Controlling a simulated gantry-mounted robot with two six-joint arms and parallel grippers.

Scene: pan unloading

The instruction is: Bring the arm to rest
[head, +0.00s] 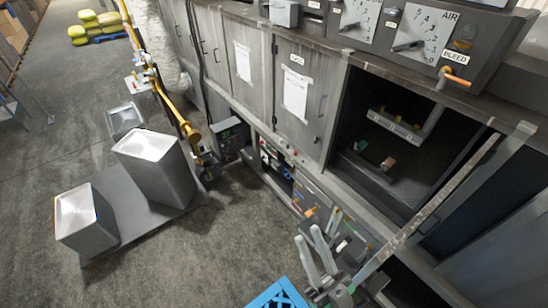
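My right gripper (308,234) shows at the lower middle of the head view, in front of the lower part of the grey cabinet (310,95). Its two long grey fingers stand apart with a gap between them, and I see nothing held in the gap. Part of my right arm's body shows just below and to the right of the fingers. My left gripper is not in view.
A blue lattice item (278,296) is cut off at the bottom edge. An open compartment (420,130) with a small rack is at the right. Grey metal bins (158,165) stand on the left floor. A yellow pipe (170,105) runs beside the cabinet. Lower-left floor is clear.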

